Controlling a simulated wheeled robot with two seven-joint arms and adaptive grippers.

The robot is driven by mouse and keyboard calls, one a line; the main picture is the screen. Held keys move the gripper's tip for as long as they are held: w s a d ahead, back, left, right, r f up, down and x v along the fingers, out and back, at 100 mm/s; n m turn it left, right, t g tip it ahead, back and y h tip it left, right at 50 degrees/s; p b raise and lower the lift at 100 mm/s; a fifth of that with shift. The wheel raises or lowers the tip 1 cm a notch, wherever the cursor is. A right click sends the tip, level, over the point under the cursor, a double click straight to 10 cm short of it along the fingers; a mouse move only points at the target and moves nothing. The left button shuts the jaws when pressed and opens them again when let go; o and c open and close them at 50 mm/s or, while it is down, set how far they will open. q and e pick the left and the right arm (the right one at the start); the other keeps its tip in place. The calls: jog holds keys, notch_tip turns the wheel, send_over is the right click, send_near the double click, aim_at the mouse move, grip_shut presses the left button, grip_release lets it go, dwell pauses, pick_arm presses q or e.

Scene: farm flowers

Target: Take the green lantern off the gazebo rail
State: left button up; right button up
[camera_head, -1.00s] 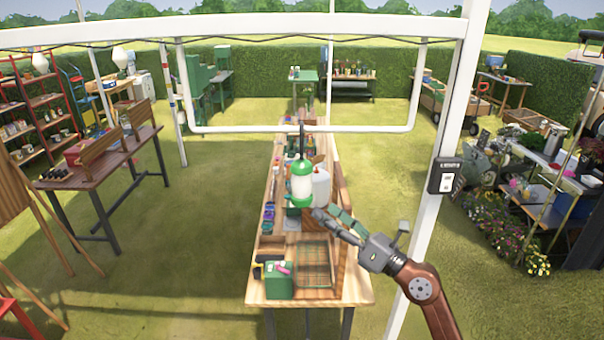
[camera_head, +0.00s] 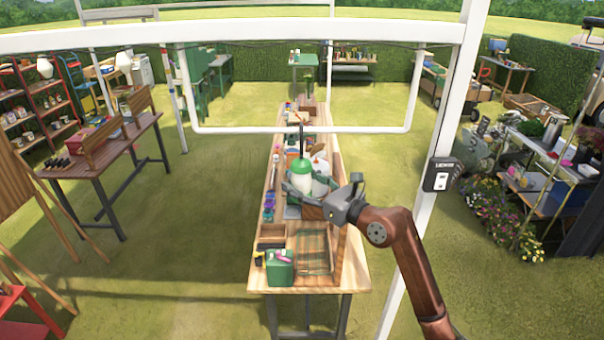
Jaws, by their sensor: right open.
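The green lantern (camera_head: 301,171), with a green top and a pale white body, hangs by a dark hanger (camera_head: 301,140) from the white gazebo rail (camera_head: 250,129). My right gripper (camera_head: 302,187) has come in from the right and is at the lantern's lower body. Its jaws are open, with a finger showing to the left of the lantern and the rest of the gripper to its right. The lantern's bottom is hidden by the gripper. I cannot tell whether the fingers touch it. My left gripper is not in view.
A long wooden bench (camera_head: 345,285) with a green box (camera_head: 280,268) and several small items stands below and behind the lantern.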

jog(key=shift+w+a, duration=0.1)
jog(key=shift+a, duration=0.05)
jog(key=shift+c, duration=0.8)
jog(key=c, duration=1.3)
jog(key=shift+c, duration=0.3)
